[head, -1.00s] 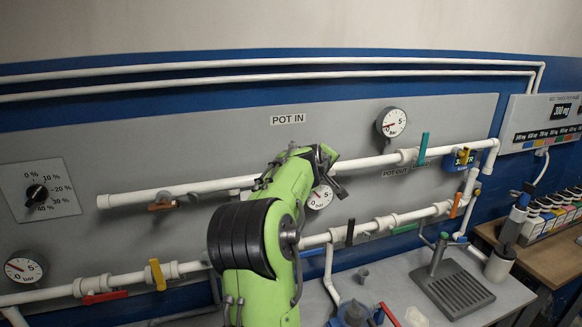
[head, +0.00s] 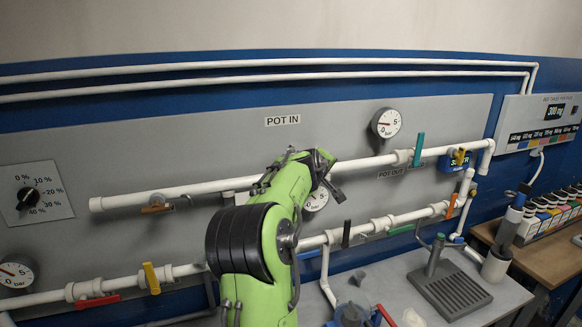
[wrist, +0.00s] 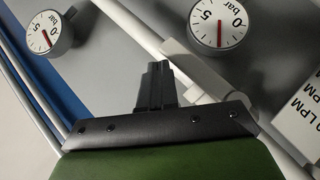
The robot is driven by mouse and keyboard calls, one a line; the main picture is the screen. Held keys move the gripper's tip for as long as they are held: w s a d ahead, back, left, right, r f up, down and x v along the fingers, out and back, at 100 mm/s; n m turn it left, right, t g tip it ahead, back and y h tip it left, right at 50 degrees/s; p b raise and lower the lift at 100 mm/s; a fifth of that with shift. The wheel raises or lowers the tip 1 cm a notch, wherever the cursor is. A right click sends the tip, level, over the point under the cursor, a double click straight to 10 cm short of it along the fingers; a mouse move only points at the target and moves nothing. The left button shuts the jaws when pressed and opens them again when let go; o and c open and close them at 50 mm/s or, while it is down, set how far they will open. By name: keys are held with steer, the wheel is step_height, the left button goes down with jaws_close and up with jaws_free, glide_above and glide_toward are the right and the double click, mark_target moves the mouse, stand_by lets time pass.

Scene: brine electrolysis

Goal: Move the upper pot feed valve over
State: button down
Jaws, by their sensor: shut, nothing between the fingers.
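The grey panel carries a "POT IN" label (head: 283,120) above the upper white pipe (head: 365,163). My gripper (head: 337,191) is in front of this pipe, below and right of the label. In the wrist view my gripper (wrist: 157,84) has its dark fingers together and empty, beside a white pipe fitting (wrist: 195,72). On the upper pipe I see a brown handle (head: 156,209) at left, a teal handle (head: 418,149) and a yellow handle (head: 460,157) at right. I cannot tell which is the upper pot feed valve; my arm hides part of the pipe.
The lower pipe has a red handle (head: 97,301), a yellow one (head: 151,278), a black one (head: 346,233) and an orange one (head: 451,205). Gauges (head: 386,122) stand off the panel. A drain tray (head: 450,290) and bench with bottles (head: 548,215) are at right.

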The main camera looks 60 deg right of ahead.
steer(key=r+b+v, duration=0.1)
steer(key=b+v, duration=0.1)
steer(key=v, duration=1.4)
steer(key=shift+r, duration=0.25)
steer(key=shift+d, duration=0.15)
